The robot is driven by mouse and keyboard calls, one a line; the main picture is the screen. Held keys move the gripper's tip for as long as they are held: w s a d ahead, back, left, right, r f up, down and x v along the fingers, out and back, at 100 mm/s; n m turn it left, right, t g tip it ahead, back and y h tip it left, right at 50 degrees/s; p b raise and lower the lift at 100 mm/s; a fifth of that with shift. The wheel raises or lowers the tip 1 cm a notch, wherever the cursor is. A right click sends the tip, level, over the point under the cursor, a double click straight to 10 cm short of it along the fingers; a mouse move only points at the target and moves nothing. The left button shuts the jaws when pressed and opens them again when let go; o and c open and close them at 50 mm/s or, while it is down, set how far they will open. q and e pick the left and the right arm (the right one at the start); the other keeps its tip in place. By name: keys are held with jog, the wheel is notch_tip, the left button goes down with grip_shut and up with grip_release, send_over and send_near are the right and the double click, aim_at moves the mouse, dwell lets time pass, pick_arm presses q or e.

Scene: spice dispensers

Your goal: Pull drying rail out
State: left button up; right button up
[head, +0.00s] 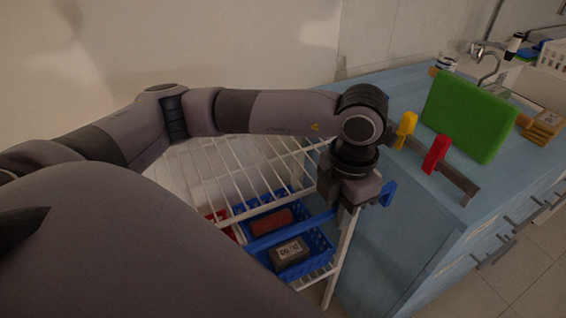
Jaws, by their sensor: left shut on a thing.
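A white wire drying rail (240,207) stands against the left side of the blue counter. A blue bar (290,229) runs across its front, and a blue end piece (388,193) shows to the right of my left gripper. My left gripper (348,204) points down and is shut on the blue bar near its right end, by the white corner post (342,248). The fingers and the gripped stretch of the bar are largely hidden by the gripper body. My right gripper is not in view.
Blue baskets (318,240) with small boxes sit inside the rack, with a red item (218,219) at left. The counter (400,97) holds a green board (468,117), a rack with yellow and red handles (436,155), and a sink behind. Floor is clear at lower right.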

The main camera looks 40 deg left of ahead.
pick_arm(q)
jog(key=shift+s+d+b, duration=0.2)
jog(key=shift+s+d, duration=0.5)
jog(key=shift+d, duration=0.95)
jog(key=shift+s+d+b, duration=0.15)
jog(key=shift+s+d, duration=0.55)
jog(key=shift+d, duration=1)
jog(key=shift+s+d+b, duration=0.2)
jog(key=shift+s+d, duration=0.5)
jog(key=shift+d, duration=0.95)
jog(key=o, duration=1.5)
jog(key=d, duration=0.1)
jog(key=s+d, duration=0.1)
jog(key=d, duration=0.1)
jog(key=shift+s+d+b, duration=0.3)
jog(key=shift+o, duration=0.7)
jog(key=shift+r, duration=0.1)
jog(key=shift+w+r+p, duration=0.1)
jog(key=shift+r+p, duration=1.05)
jog(key=shift+r, duration=0.85)
jog(key=shift+r+p, duration=0.35)
jog(key=shift+r, duration=0.3)
jog(key=c, duration=0.5)
jog(key=shift+o, duration=0.2)
jog(key=shift+a+r+p, duration=0.15)
jog(key=shift+r+p, duration=0.2)
jog(key=shift+r, duration=0.45)
